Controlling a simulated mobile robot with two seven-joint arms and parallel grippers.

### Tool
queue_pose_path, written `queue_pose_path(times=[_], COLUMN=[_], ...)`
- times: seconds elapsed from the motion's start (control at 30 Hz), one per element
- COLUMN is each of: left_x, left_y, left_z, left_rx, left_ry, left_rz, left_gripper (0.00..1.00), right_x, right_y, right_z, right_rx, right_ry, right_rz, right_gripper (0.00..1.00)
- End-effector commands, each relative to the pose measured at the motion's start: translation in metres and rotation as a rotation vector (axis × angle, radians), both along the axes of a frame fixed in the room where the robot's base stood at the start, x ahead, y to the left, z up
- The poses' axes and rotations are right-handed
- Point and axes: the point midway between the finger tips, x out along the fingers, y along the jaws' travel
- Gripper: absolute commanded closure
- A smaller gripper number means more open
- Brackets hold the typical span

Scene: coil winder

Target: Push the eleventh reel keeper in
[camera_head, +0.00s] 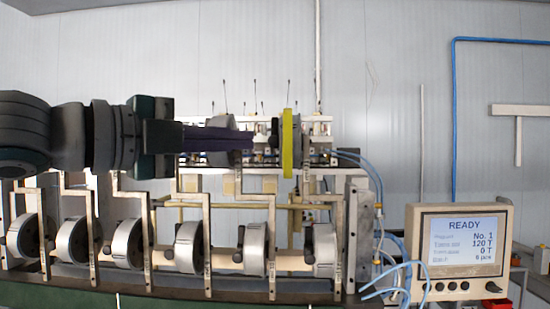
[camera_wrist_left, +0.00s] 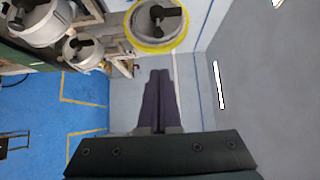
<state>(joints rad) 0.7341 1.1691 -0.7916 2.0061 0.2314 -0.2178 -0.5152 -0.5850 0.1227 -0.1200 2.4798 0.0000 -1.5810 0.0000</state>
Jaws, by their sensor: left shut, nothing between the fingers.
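A reel with a bright yellow rim (camera_head: 287,143) stands in the upper row of the coil winder. A dark keeper (camera_head: 275,131) shows on its left face. In the left wrist view, the yellow-rimmed reel (camera_wrist_left: 140,40) is at the top, with a black keeper (camera_wrist_left: 165,13) across its hub. I cannot tell by number which keeper is the eleventh. My left gripper (camera_head: 251,142) is shut and empty, its purple fingers pointing right, with their tips short of the yellow-rimmed reel. In the left wrist view, the shut fingertips (camera_wrist_left: 159,72) are below that reel, apart from it. My right gripper is not in view.
Several grey reels (camera_head: 257,248) with black keepers line the lower row, between upright metal brackets (camera_head: 272,235). Another upper reel (camera_head: 217,122) is partly hidden behind my left fingers. A READY display (camera_head: 465,240) stands at right, with blue hoses (camera_head: 385,255) beside it.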

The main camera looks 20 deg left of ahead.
Motion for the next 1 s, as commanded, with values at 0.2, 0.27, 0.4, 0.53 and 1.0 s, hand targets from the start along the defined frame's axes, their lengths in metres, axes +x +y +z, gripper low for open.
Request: queue_pose_path(times=[0.2, 0.27, 0.4, 0.53, 1.0], left_x=[-0.033, -0.039, -0.049, -0.053, -0.054], left_y=[0.017, 0.022, 0.027, 0.028, 0.028], left_z=[-0.008, -0.007, -0.004, -0.002, 0.0], left_rx=[0.007, 0.004, 0.002, 0.001, 0.0], left_ry=[0.001, -0.002, 0.0, 0.0, 0.0], left_rz=[-0.001, 0.0, 0.0, -0.004, -0.004], left_gripper=[1.0, 1.0, 1.0, 1.0, 1.0], right_x=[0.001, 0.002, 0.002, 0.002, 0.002], right_y=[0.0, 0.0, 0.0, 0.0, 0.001], right_z=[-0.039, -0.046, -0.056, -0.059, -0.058], right_rx=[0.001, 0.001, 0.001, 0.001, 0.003], right_ry=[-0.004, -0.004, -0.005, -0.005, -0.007], right_rz=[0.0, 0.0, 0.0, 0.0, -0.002], right_gripper=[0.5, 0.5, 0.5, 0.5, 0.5])
